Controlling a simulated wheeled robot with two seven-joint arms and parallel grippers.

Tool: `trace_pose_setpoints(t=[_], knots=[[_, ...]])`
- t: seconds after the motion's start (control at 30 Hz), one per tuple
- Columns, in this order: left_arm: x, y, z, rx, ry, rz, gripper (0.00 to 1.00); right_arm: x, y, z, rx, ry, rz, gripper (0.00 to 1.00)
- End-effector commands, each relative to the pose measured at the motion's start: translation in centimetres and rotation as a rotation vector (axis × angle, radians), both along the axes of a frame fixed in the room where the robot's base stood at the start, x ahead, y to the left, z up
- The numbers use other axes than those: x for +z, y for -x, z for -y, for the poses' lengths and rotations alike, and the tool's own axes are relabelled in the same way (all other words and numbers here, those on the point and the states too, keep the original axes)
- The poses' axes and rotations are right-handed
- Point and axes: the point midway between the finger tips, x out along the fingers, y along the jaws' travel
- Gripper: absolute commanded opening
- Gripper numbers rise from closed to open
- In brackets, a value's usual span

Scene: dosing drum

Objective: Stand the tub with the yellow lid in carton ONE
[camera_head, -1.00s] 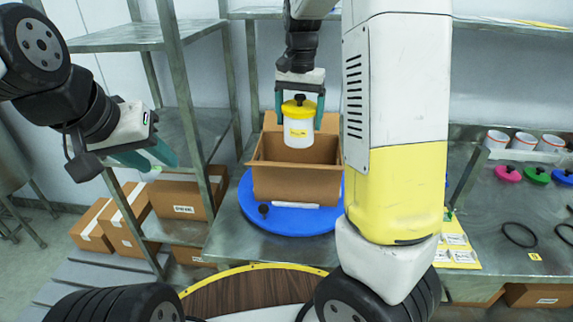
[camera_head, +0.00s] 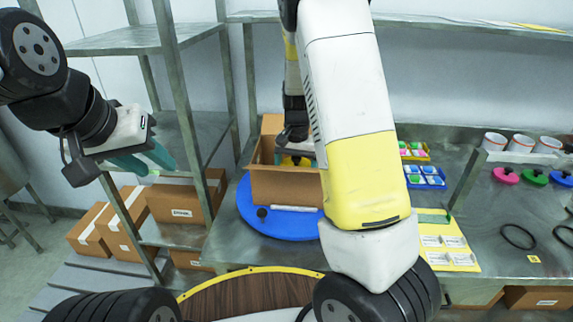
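An open brown carton (camera_head: 285,187) stands on a blue round turntable (camera_head: 262,222) on the metal bench. No carton number is readable on it. My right gripper (camera_head: 294,157) reaches down into the carton from above. The white tub body and the fingertips are hidden behind the carton's front wall. My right arm covers the carton's right side. My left gripper (camera_head: 144,162) is empty, fingers apart, left of the carton in front of the shelf rack.
Taped cartons (camera_head: 180,202) stand lower left. White cups (camera_head: 521,143), coloured lids (camera_head: 535,176) and black rings (camera_head: 518,236) lie on the bench at right.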

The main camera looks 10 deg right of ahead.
Motion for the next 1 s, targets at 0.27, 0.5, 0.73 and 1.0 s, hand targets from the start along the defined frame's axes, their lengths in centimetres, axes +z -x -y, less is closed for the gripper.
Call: trace_pose_setpoints(t=[0.27,0.5,0.73,1.0], knots=[[0.0,0.0,0.0,0.0,0.0,0.0,0.36,-1.0,0.0,0.0,0.001,0.0,0.001,0.44],[0.0,0.0,0.0,0.0,0.0,0.0,0.36,-1.2,0.0,0.0,0.001,0.0,0.0,0.89],[0.0,0.0,0.0,0.0,0.0,0.0,0.36,-1.2,0.0,0.0,0.001,0.0,0.0,1.0],[0.0,0.0,0.0,0.0,0.0,0.0,0.36,0.8,-0.1,-0.1,0.001,-0.002,0.005,1.0]])
